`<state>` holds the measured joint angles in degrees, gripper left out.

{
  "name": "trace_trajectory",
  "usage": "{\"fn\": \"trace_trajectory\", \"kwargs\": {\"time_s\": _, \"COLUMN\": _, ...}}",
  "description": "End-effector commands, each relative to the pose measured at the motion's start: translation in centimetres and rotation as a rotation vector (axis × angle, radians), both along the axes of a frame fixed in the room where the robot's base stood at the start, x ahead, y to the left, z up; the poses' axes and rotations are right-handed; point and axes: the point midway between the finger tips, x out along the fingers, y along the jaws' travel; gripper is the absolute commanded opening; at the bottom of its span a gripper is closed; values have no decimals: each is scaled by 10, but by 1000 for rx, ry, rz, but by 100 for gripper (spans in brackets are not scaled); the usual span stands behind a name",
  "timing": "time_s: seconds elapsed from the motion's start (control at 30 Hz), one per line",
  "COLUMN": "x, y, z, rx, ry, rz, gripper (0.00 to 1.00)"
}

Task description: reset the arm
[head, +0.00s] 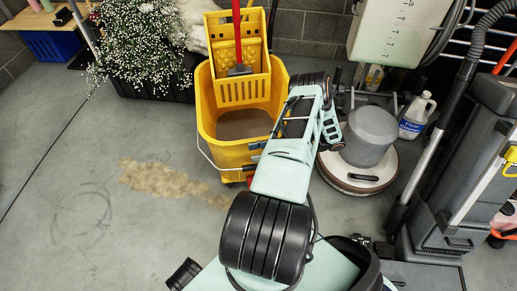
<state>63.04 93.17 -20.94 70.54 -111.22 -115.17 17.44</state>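My arm (279,180), pale green with black joints, rises from the bottom of the head view and reaches up and away over the floor. Its far end is folded near the right side of the yellow mop bucket (222,152). My gripper (331,130) shows only in part there, between the bucket and the floor machine. Its fingertips are not clear, so I cannot tell whether it is open or shut, or whether it holds anything.
A floor buffing machine (369,138) stands right of the arm, with a white jug (416,116) behind it. A grey upright machine (455,190) stands at right. White flowers (140,45) stand upper left. The floor at left is clear, with a tan stain (165,179).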

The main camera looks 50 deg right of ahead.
Motion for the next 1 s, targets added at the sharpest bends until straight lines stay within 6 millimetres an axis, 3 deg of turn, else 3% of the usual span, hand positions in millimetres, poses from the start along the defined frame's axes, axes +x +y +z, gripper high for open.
{"fn": "trace_trajectory", "kwargs": {"time_s": 0.23, "x": 0, "y": 0, "z": 14, "rx": 0, "ry": 0, "rz": 0, "gripper": 34}}
{"fn": "trace_trajectory", "kwargs": {"time_s": 0.83, "x": 0, "y": 0, "z": 15, "rx": -1, "ry": 0, "rz": 0, "gripper": 34}}
{"fn": "trace_trajectory", "kwargs": {"time_s": 1.0, "x": 10, "y": -4, "z": 27, "rx": -66, "ry": -3, "rz": 8, "gripper": 34}}
